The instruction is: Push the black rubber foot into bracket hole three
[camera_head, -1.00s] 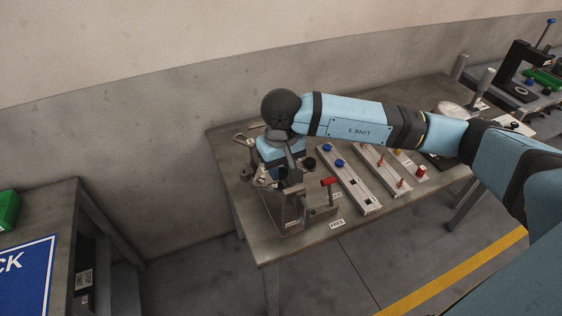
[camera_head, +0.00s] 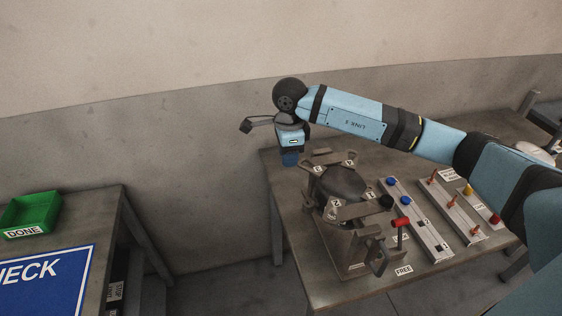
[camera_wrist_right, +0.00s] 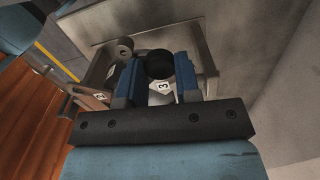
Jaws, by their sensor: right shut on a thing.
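My right gripper (camera_head: 290,160) points down at the far left corner of the bracket (camera_head: 342,212) in the head view. In the right wrist view its blue fingers (camera_wrist_right: 157,80) are shut on a round black rubber foot (camera_wrist_right: 160,65). The label 3 (camera_wrist_right: 163,87) shows on the bracket just beside the foot. The hole is hidden, so I cannot tell whether the foot is in it. The bracket carries several number labels and surrounds a dark rounded body (camera_head: 342,183). Another black foot (camera_head: 386,202) is at the bracket's right corner. My left gripper is not in view.
A red-handled clamp (camera_head: 400,222) stands at the fixture's right front. A rail with blue pieces (camera_head: 434,246) and a rail with orange pegs (camera_head: 468,231) lie to the right. A green DONE bin (camera_head: 30,214) stands on the left table. A wall rises behind.

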